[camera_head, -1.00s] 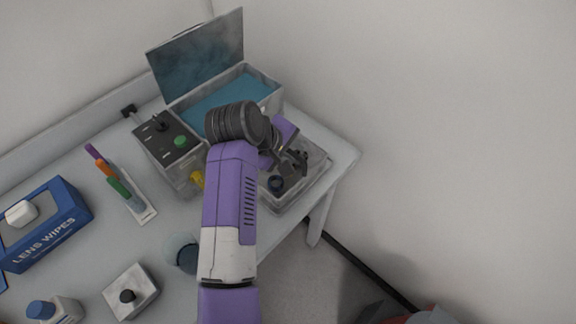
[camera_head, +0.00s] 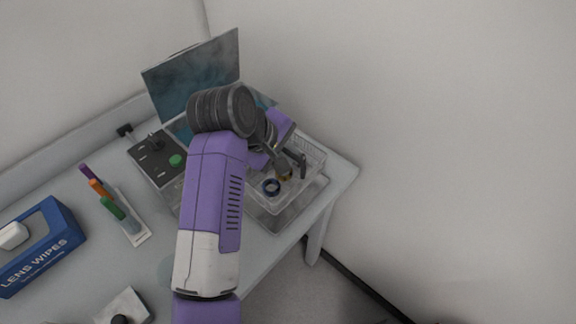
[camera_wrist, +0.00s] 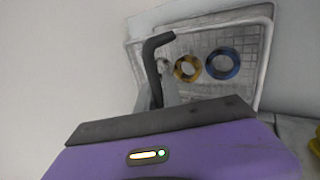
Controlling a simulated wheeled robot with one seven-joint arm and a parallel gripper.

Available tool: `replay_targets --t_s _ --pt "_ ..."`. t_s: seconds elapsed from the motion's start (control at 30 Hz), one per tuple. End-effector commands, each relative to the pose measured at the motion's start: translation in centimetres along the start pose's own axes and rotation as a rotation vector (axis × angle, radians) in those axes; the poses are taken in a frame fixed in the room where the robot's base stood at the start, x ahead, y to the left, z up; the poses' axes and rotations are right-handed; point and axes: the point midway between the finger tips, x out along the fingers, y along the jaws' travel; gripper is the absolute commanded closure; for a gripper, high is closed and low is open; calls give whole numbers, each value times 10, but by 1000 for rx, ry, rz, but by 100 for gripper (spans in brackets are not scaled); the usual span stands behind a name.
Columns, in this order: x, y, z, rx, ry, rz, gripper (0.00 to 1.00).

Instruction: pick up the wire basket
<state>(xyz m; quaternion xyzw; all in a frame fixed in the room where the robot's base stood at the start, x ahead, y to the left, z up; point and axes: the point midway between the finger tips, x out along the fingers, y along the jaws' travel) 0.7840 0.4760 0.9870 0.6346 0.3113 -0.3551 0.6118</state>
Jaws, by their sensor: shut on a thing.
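The wire basket (camera_head: 314,163) is a pale mesh basket near the right end of the table. My gripper (camera_head: 294,160) is shut on its rim, and the basket appears raised above a clear grey tray. In the wrist view the basket (camera_wrist: 245,28) fills the upper right, with a dark bent finger of my gripper (camera_wrist: 160,68) at its left side wall. A blue ring (camera_head: 271,187) and a yellow ring (camera_head: 286,174) lie inside the basket. They also show in the wrist view as the blue ring (camera_wrist: 223,63) and the yellow ring (camera_wrist: 187,68). My wrist hides part of the basket.
The clear grey tray (camera_head: 304,212) sits under the basket at the table's edge. A black-topped control box (camera_head: 152,160), a pen holder (camera_head: 134,228) and a blue lens wipes box (camera_head: 45,250) stand to the left.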

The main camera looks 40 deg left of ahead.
Motion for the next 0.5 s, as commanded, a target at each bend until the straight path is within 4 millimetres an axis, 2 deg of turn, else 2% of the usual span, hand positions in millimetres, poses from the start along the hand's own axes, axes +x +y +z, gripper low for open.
replay_targets --t_s 0.03,0.2,0.3,0.5 --pt "-13 9 -3 6 8 3 100" --pt "-53 36 -2 6 8 2 100" --pt "-73 49 -1 6 6 2 100" --pt "-100 67 -1 3 4 1 100"
